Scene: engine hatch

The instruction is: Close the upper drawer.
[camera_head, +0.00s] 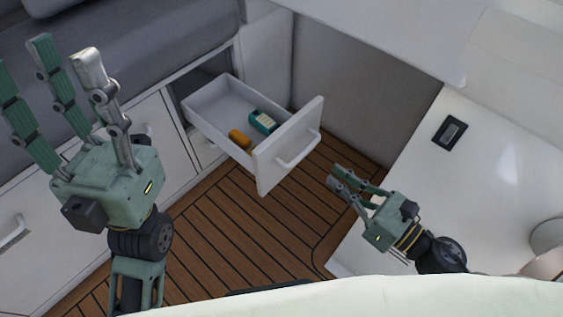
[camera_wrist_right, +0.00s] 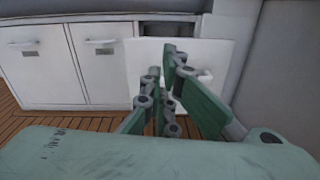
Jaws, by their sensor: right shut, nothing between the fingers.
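The upper drawer (camera_head: 220,116) is white and stands pulled out from the cabinet, with a teal box (camera_head: 262,121) and an orange item (camera_head: 240,139) inside. Its front panel (camera_head: 290,144) carries a bar handle (camera_head: 299,151). The drawer front also shows in the right wrist view (camera_wrist_right: 143,62), partly hidden by the fingers. My right gripper (camera_head: 348,178) is shut and empty, to the right of the drawer front and apart from it. My left gripper (camera_head: 57,66) points up at the left, with its fingers spread and empty.
White cabinet doors (camera_head: 172,146) line the left side below a grey cushion (camera_head: 140,45). A white counter (camera_head: 490,150) with a dark panel (camera_head: 450,131) stands at the right. The wooden floor (camera_head: 230,210) between them is clear.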

